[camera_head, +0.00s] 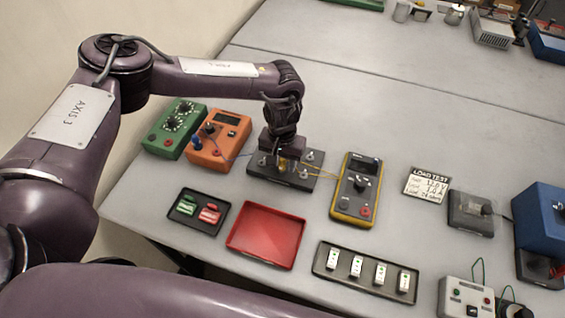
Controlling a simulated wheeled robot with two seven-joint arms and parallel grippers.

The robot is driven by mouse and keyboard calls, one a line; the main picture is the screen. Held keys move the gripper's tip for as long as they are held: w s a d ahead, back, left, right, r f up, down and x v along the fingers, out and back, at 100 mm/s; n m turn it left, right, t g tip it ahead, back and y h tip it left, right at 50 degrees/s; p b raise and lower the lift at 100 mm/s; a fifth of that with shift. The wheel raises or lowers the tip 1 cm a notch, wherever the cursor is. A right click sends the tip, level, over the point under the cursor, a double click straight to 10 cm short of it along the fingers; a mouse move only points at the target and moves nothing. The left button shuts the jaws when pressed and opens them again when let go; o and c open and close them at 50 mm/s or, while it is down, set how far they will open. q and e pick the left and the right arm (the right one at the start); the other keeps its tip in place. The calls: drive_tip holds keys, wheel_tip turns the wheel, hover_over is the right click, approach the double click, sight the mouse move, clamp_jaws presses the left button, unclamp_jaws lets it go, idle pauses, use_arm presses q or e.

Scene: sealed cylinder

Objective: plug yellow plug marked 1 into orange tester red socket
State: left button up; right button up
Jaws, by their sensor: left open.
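The orange tester (220,141) stands at the left of the table, with a blue plug (197,142) at its left side. Its red socket is too small to make out surely. My left gripper (285,163) points down over the black board with metal posts (301,180), right of the tester. It is open. Something small and yellow (283,166) shows at its fingertips, perhaps the yellow plug; no mark 1 is readable. Thin yellow leads run from there toward the yellow-edged meter (357,188). The gripper hides part of the board. My right gripper is out of view.
A green box with dials (174,128) stands close left of the tester. In front are a black tray with green and red pieces (185,191), an empty red tray (268,262) and a tray of white modules (325,272).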

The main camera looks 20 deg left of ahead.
sight(282, 160)
use_arm(q)
drive_tip(key=shift+p, duration=0.3)
idle(0.4)
clamp_jaws()
drive_tip(key=shift+r, duration=0.1)
drive_tip(key=shift+r+p, duration=2)
drive_tip(key=shift+p, duration=0.1)
drive_tip(key=shift+r+p, duration=0.65)
drive_tip(key=shift+r, duration=0.25)
drive_tip(key=shift+s, duration=0.1)
